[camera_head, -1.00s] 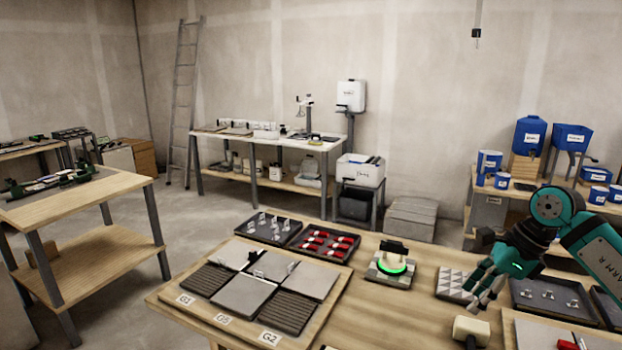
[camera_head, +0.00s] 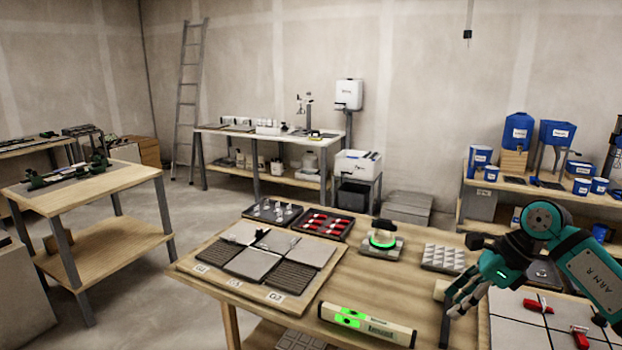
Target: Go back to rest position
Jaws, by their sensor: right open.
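My right gripper (camera_head: 462,301) hangs over the right part of the wooden workbench (camera_head: 348,284), its fingers pointing down and left. It is open, with nothing visible between its fingers. My right arm reaches in from the right edge. The fingers hide part of a pale mallet-like block (camera_head: 441,289) behind them. My left gripper is out of view.
On the bench are a board of grey tiles (camera_head: 258,264), a tray of clips (camera_head: 272,211), a tray of red wedges (camera_head: 322,224), a green-ringed device (camera_head: 383,240), a level (camera_head: 367,325) and a white tile panel (camera_head: 515,330). Open floor lies at left.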

